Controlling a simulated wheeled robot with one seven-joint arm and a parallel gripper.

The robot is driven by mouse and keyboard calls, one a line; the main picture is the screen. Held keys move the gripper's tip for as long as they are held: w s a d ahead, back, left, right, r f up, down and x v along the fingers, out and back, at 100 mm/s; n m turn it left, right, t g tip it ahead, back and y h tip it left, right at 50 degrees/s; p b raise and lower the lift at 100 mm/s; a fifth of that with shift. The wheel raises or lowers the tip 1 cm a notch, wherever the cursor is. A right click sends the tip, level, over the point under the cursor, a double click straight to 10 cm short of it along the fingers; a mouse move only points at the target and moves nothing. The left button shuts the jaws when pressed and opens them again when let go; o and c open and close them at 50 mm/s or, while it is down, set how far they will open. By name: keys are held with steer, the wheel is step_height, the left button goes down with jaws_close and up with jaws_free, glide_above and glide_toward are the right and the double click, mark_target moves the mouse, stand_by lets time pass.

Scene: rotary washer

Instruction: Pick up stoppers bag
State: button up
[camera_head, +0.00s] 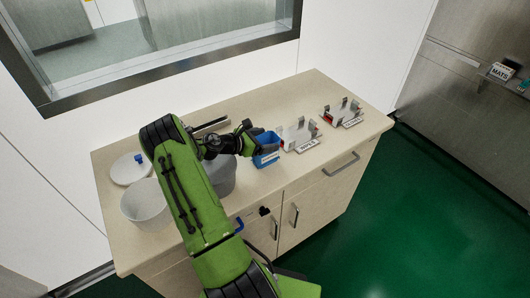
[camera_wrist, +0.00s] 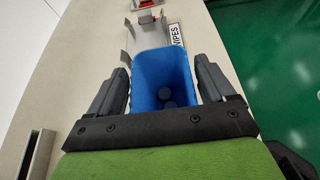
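A blue open-topped container (camera_head: 266,157) with a white label on its front is on the wooden counter, at my gripper. I take it to be the stoppers bag. In the wrist view the blue container (camera_wrist: 163,70) lies between my two fingers, with a few dark round stoppers (camera_wrist: 166,97) at its bottom. My gripper (camera_head: 250,142) reaches it from the left in the head view. In the wrist view my fingers (camera_wrist: 163,80) flank its side walls very closely. I cannot tell whether they press on it or whether it is lifted.
A metal holder with a sign (camera_head: 299,134) stands just right of the container, and a second holder (camera_head: 342,112) farther right. A white tub (camera_head: 146,205), a white round lid (camera_head: 131,168) and a grey bin (camera_head: 222,177) are on the left. The counter's front right (camera_head: 300,170) is clear.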

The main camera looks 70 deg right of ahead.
steer(key=c, duration=1)
steer(key=shift+o, duration=0.2)
step_height(320, 180, up, 10)
